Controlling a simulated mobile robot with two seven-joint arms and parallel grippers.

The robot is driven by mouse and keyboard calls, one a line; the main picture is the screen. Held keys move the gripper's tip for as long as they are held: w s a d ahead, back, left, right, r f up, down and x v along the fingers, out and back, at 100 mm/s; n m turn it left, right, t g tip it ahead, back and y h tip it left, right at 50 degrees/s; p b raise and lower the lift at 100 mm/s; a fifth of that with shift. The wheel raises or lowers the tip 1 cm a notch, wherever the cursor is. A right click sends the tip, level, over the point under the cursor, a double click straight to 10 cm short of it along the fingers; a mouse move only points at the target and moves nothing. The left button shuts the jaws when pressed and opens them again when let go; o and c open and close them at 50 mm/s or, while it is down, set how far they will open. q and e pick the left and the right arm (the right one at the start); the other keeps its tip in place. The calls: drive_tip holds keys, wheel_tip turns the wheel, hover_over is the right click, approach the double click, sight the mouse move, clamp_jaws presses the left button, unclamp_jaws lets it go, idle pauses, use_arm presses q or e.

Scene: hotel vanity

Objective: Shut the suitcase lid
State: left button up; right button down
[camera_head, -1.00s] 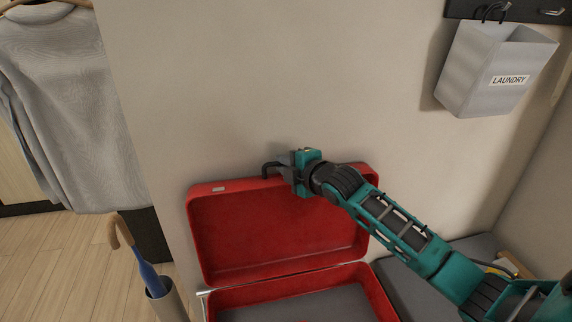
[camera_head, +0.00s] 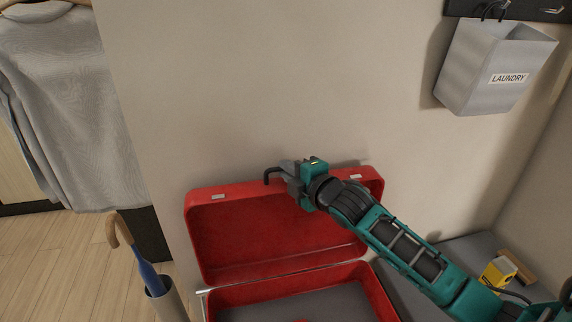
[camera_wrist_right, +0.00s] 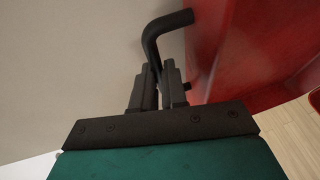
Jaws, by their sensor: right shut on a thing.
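The red suitcase stands open, its lid (camera_head: 250,240) tilted up toward the wall and its base (camera_head: 362,268) below on the bench. A black handle (camera_head: 270,173) sticks up at the lid's top edge. My right gripper (camera_head: 286,174) is at that edge, shut on the handle. In the right wrist view the handle (camera_wrist_right: 163,25) runs between the closed fingers (camera_wrist_right: 157,85), beside the red lid (camera_wrist_right: 232,50). My left gripper is not in view.
The wall (camera_head: 300,80) is close behind the lid. An umbrella (camera_head: 150,275) in a stand is at the left. A yellow box (camera_head: 497,271) sits on the grey bench at the right. A laundry bag (camera_head: 495,70) hangs at the upper right.

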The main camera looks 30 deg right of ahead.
drive_tip(key=shift+n+t, duration=0.3)
drive_tip(key=shift+t, duration=0.5)
drive_tip(key=s, duration=0.2)
drive_tip(key=s+a+b, duration=0.1)
drive_tip(key=s, duration=0.2)
drive_tip(key=shift+s+a+f+b, duration=0.2)
drive_tip(key=shift+s+a+b, duration=0.05)
drive_tip(key=shift+s+b, duration=0.1)
drive_tip(key=c, duration=1.5)
unclamp_jaws()
drive_tip(key=shift+o, duration=0.2)
drive_tip(key=shift+r, duration=0.1)
drive_tip(key=shift+s, duration=0.1)
drive_tip(key=s+d, duration=0.1)
drive_tip(key=s, duration=1.1)
drive_tip(key=shift+s+d+r, duration=0.15)
drive_tip(key=shift+s, duration=0.15)
